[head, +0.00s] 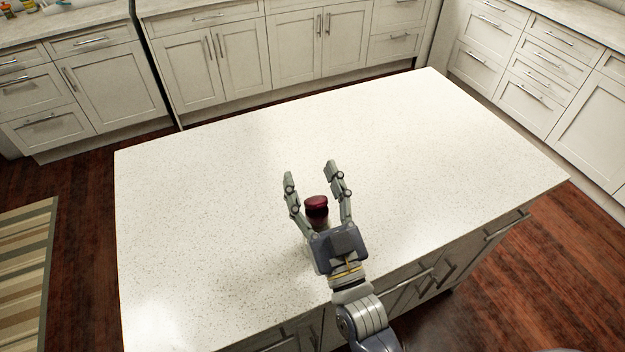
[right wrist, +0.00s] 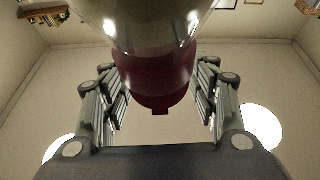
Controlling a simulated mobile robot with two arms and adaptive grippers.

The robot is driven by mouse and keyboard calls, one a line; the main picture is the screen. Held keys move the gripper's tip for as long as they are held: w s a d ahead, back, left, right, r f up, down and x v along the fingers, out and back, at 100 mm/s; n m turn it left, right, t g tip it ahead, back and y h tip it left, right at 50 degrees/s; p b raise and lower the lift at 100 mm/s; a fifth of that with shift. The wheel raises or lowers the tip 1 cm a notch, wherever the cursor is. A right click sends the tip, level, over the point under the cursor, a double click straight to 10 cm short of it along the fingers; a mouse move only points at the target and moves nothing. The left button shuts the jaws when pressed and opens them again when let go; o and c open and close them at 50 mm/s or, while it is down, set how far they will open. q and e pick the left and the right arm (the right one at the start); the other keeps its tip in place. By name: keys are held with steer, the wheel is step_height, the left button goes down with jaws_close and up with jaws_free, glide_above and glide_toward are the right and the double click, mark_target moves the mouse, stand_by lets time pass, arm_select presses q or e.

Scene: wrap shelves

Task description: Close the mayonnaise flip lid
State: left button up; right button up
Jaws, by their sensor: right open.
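The mayonnaise bottle has a dark red lid (head: 316,207) and stands on the island counter near its front edge. Its pale body is mostly hidden under my right gripper in the head view. My right gripper (head: 311,172) is open, with its two fingers spread on either side of the lid and apart from it. In the right wrist view the glossy, pale bottle body (right wrist: 145,25) fills the top middle, and the dark red lid (right wrist: 152,85) with a small tab lies between the fingers. I cannot tell how far the flip lid is open. My left gripper is not in view.
The white speckled island counter (head: 220,200) is otherwise clear, with free room on all sides of the bottle. Cabinets (head: 210,70) line the back and right. A striped rug (head: 25,265) lies on the wood floor at left.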

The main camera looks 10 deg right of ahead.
steer(key=shift+c, duration=1.3)
steer(key=c, duration=0.8)
steer(key=shift+c, duration=0.8)
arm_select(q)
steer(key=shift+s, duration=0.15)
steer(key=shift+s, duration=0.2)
arm_select(e)
jaws_close()
